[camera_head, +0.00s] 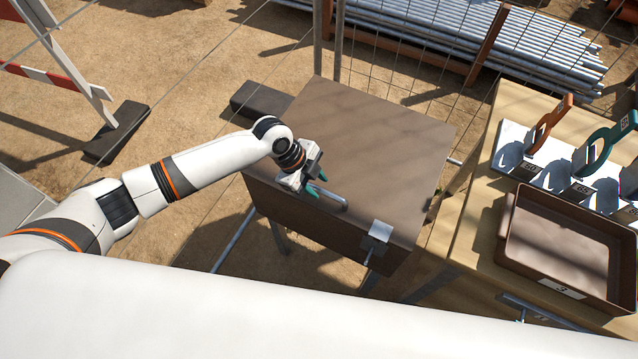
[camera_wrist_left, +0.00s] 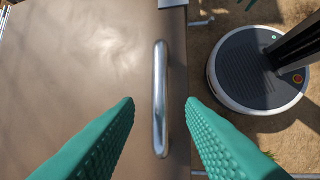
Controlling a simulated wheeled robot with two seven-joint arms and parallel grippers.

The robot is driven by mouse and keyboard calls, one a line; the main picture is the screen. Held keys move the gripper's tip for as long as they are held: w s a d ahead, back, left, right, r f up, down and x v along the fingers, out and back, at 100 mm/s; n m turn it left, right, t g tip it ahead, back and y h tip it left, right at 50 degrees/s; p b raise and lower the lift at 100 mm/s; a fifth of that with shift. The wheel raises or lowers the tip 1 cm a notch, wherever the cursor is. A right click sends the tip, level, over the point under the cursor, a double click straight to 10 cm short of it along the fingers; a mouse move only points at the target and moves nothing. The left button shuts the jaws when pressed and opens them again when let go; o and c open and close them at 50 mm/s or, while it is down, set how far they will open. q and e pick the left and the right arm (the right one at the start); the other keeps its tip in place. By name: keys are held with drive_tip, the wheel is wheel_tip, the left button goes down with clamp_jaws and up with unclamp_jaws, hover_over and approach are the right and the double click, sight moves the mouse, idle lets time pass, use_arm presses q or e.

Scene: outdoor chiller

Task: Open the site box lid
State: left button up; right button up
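The brown site box (camera_head: 375,135) stands on legs in the middle of the head view, its lid lying flat and shut. A metal bar handle (camera_head: 328,196) sits near the lid's front edge, and a metal latch (camera_head: 376,240) is at the front right. My left gripper (camera_head: 315,180) is at the handle. In the left wrist view the handle (camera_wrist_left: 160,100) lies between the two green fingers (camera_wrist_left: 160,105), with a gap on each side. The fingers are open. My right gripper is out of view.
A wooden table (camera_head: 465,225) to the right holds a brown tray (camera_head: 520,265) and a white rack (camera_head: 515,140) with coloured tools. A wire fence (camera_head: 400,60) and stacked pipes (camera_head: 470,30) stand behind. A striped barrier (camera_head: 60,75) is at the left.

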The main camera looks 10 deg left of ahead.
use_arm(q)
drive_tip(key=shift+x, duration=1.1)
clamp_jaws()
drive_tip(key=shift+r, duration=0.1)
